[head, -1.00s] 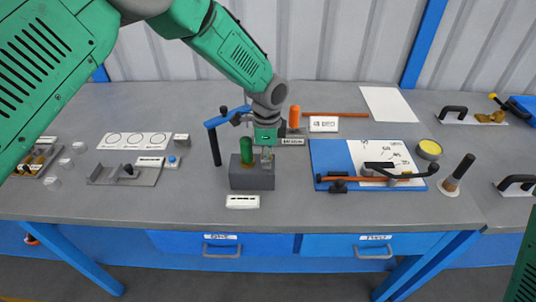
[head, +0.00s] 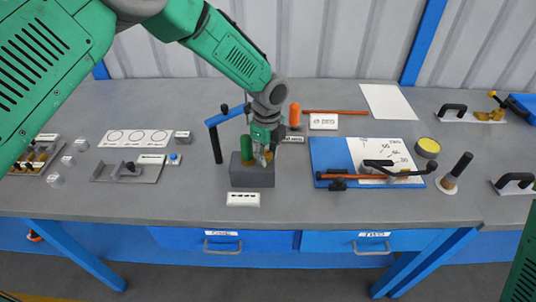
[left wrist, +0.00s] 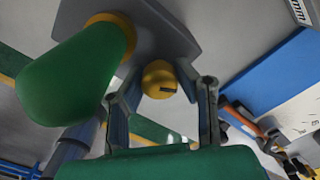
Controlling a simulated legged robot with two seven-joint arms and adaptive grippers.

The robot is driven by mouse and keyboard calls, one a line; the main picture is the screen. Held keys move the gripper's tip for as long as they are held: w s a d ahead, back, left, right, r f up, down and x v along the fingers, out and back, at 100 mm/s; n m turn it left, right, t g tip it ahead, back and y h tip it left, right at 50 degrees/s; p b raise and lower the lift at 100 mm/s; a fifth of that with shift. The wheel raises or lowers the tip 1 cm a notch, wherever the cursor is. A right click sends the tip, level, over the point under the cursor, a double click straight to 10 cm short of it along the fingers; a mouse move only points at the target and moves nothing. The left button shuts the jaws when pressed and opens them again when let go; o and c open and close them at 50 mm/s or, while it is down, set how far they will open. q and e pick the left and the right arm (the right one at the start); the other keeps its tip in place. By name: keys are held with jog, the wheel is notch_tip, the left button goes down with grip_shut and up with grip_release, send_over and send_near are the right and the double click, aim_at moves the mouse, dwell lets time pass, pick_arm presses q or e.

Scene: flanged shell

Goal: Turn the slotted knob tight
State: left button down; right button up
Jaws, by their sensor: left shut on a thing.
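The slotted knob (left wrist: 160,79) is small, round and yellow with a dark slot in its face. It sits on the grey block (head: 252,178) beside a thick green handle (head: 246,149), which fills the left of the left wrist view (left wrist: 75,75). My left gripper (head: 265,157) reaches down over the right part of the block. In the left wrist view its fingers (left wrist: 166,95) stand on both sides of the knob, shut on it. In the head view the gripper hides the knob. My right gripper is not in view.
A white label (head: 243,199) lies in front. The front strip of the bench is mostly clear.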

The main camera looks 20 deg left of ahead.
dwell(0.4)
pick_arm(q)
jog(key=c, duration=1.3)
grip_release()
jog(key=shift+o, duration=0.2)
jog(key=shift+w, duration=0.15)
